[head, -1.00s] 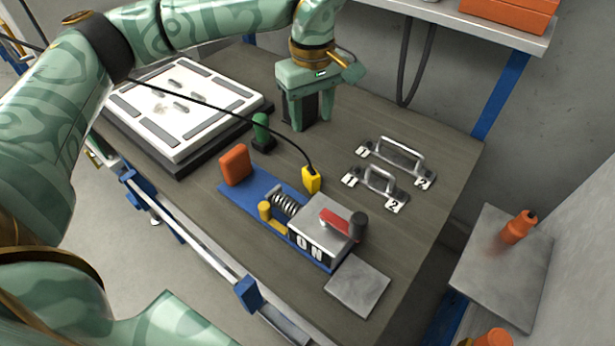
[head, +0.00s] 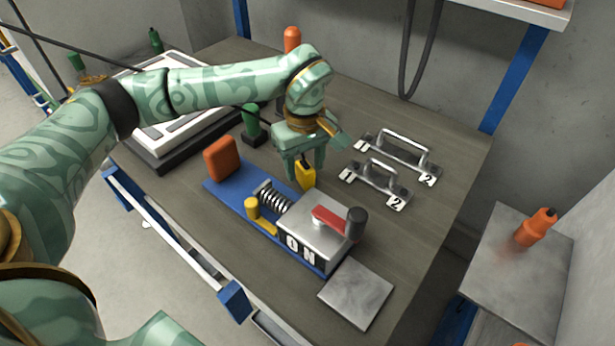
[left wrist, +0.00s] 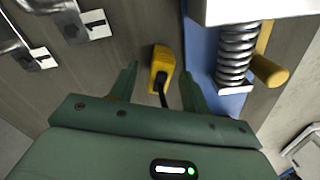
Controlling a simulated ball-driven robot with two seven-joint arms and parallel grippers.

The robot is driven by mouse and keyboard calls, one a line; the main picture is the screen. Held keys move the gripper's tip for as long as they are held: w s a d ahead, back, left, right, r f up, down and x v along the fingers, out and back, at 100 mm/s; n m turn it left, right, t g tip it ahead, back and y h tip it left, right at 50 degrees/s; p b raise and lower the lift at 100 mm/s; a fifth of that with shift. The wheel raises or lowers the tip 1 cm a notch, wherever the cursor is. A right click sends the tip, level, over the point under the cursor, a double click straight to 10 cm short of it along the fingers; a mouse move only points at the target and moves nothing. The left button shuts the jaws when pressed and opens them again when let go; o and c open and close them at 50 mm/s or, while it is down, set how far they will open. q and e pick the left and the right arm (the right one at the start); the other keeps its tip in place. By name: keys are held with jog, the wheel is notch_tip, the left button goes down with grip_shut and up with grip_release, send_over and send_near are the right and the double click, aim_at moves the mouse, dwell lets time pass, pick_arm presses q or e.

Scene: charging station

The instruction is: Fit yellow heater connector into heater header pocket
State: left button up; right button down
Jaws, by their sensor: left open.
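The yellow heater connector (head: 306,177) stands on the table beside the blue base of the ON unit, and it also shows in the left wrist view (left wrist: 161,66). A black cable runs from it. My left gripper (head: 305,168) is above the connector, pointing down. In the left wrist view its open fingers (left wrist: 158,75) lie on either side of the connector, with gaps visible. The arm hides part of the cable. I cannot make out which part is the heater header pocket. My right gripper is not in view.
The ON unit (head: 317,222) has a spring (head: 272,198), a yellow peg and a red lever. An orange block (head: 221,159) stands at its left end. Two metal handles with number tags (head: 378,183) are to the right. A white panel (head: 150,133) lies behind my arm.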

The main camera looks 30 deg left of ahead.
pick_arm(q)
jog(key=shift+w+f, duration=0.1)
jog(key=shift+f, duration=0.55)
jog(key=shift+r, duration=0.2)
grip_shut()
